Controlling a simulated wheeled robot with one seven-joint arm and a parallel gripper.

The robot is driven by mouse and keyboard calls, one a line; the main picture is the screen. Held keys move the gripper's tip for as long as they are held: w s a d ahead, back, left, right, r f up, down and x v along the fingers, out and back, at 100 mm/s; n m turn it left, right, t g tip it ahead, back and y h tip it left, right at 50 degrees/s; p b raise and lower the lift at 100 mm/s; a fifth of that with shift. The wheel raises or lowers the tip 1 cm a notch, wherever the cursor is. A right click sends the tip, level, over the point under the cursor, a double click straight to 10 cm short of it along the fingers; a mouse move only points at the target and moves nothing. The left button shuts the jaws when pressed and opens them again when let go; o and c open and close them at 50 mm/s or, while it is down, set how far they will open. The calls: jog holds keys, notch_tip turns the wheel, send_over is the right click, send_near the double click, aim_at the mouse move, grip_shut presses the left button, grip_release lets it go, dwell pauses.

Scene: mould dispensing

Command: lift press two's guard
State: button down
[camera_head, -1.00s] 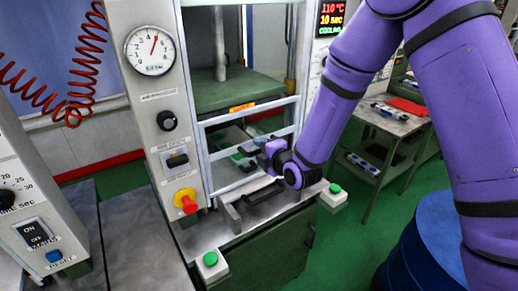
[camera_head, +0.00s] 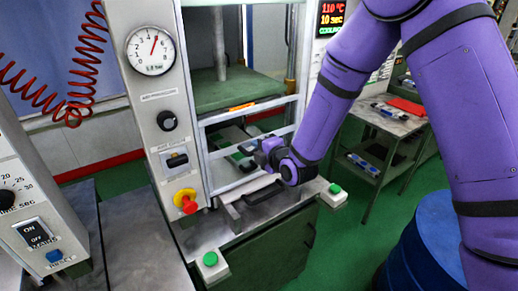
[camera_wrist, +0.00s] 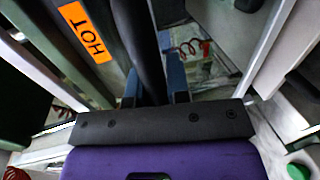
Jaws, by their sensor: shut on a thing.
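Press two's guard (camera_head: 250,113) is a pale metal frame with crossbars, low in the press opening below the green platen (camera_head: 230,92). My gripper (camera_head: 260,157) is at the front of the guard, near its lower crossbar. In the wrist view, my gripper's blue fingers (camera_wrist: 154,82) are shut on a black bar (camera_wrist: 147,45), which appears to be the guard's handle. The contact itself is partly hidden by the gripper body. An orange HOT label (camera_wrist: 86,32) shows at the upper left of the wrist view.
The press column (camera_head: 160,115) with gauge and red stop button (camera_head: 186,201) stands left of the guard. Green buttons (camera_head: 210,259) sit at the bench's front corners. A blue drum (camera_head: 425,240) and side table (camera_head: 385,125) stand at the right.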

notch_tip(320, 180, up, 25)
dwell(0.4)
jog(key=c, duration=1.1)
grip_release()
jog(key=shift+s, duration=0.1)
jog(key=v, duration=1)
jog(key=shift+s+d, duration=0.2)
jog(key=shift+s, duration=0.05)
